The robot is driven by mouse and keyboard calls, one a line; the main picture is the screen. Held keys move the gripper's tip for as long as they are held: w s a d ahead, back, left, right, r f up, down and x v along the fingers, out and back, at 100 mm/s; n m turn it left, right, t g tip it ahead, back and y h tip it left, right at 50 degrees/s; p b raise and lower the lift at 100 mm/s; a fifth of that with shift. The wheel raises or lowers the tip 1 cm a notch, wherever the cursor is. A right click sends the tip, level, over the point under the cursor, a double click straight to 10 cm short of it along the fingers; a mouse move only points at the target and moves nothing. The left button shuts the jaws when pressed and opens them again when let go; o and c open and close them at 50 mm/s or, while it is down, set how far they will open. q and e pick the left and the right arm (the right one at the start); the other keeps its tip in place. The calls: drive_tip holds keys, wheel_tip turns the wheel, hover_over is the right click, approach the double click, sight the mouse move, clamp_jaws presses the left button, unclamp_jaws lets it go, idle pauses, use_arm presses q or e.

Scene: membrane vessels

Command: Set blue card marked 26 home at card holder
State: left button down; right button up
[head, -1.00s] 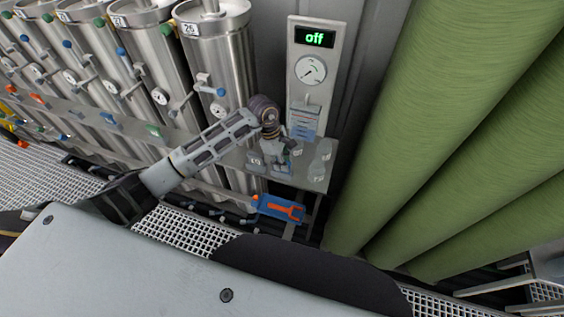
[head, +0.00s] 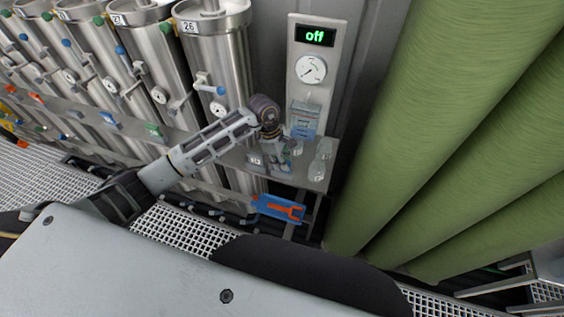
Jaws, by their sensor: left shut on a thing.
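My left gripper (head: 286,164) points down over the small shelf (head: 232,159) below the gauge panel. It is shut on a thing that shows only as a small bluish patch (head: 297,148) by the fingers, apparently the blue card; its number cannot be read. The card holder (head: 304,108) is on the front of the panel, above and right of the gripper, with blue card faces showing in it. The gripper is below the holder and apart from it. My right gripper is not in view.
Clear flasks (head: 318,168) stand on the shelf's right end, close to the gripper. The panel (head: 318,77) has a gauge and a display reading "off". A steel vessel marked 26 (head: 212,60) stands at left, large green cylinders (head: 450,120) at right. A blue-orange wrench sign (head: 279,208) hangs below.

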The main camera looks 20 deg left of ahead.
use_arm(q)
drive_tip(key=shift+f, duration=0.1)
drive_tip(key=c, duration=1.3)
unclamp_jaws()
drive_tip(key=v, duration=1.2)
